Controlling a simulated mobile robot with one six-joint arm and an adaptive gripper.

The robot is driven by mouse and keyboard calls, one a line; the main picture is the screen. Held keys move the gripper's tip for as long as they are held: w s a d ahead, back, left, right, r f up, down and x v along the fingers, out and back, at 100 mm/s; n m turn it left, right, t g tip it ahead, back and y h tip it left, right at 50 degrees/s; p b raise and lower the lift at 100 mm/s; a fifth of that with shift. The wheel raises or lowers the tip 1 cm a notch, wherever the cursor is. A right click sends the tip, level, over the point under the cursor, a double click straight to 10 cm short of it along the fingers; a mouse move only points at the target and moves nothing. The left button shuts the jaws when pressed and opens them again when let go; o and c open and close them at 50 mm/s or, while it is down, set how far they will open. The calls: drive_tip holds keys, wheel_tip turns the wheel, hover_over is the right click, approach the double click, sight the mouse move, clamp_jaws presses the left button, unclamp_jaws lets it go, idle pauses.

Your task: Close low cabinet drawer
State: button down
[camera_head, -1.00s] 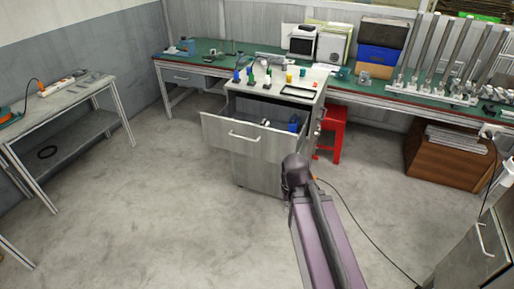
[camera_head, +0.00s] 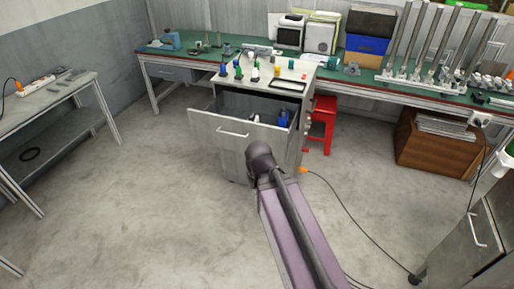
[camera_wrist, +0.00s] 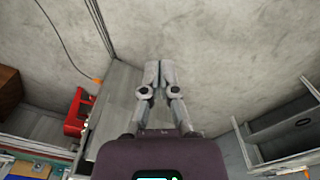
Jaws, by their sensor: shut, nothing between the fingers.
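The low grey cabinet (camera_head: 231,164) stands in front of the green workbench. Its upper drawer (camera_head: 215,131) is pulled out, with a bar handle (camera_head: 232,133) on its front and a blue item (camera_head: 284,117) inside. In the wrist view, my gripper (camera_wrist: 158,66) has its two fingers together and empty, seen against the floor. A grey panel, apparently the cabinet (camera_wrist: 118,92), shows just left of the fingers. I cannot tell whether they touch it. In the head view my arm covers the cabinet's lower right, and the gripper is hidden.
A red stool (camera_head: 321,125) stands right of the cabinet. A side table (camera_head: 55,92) stands at the left. A brown box (camera_head: 433,150) is under the bench (camera_head: 365,94). A cable (camera_head: 352,210) crosses the floor at the right. Open floor (camera_head: 140,215) lies front left.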

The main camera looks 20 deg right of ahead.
drive_tip(key=w+d+f+n+t+h+b, duration=0.35)
drive_tip(key=w+f+n+b, duration=0.2)
drive_tip(key=w+b, duration=0.2)
drive_tip(key=w+d+f+n+t+h+b, duration=0.2)
drive_tip(key=w+d+f+n+h+b, duration=0.3)
drive_tip(key=b, duration=0.4)
drive_tip(key=w+a+f+n+t+h+b, duration=0.1)
drive_tip(key=w+a+n+t+b, duration=0.2)
drive_tip(key=w+n+b, duration=0.4)
drive_tip(key=w+a+f+n+t+h+b, duration=0.1)
drive_tip(key=w+a+f+n+t+b, duration=0.1)
drive_tip(key=w+n+t+b, duration=0.4)
drive_tip(key=w+a+n+b, duration=0.1)
drive_tip(key=n+b, duration=0.1)
drive_tip(key=n, duration=0.3)
drive_tip(key=shift+a, duration=0.2)
drive_tip(key=shift+w+d, duration=0.1)
drive_tip(key=shift+w, duration=0.1)
drive_tip(key=x, duration=1.3)
drive_tip(key=shift+w+d, duration=0.2)
drive_tip(key=shift+w, duration=0.1)
drive_tip(key=shift+w+r, duration=0.1)
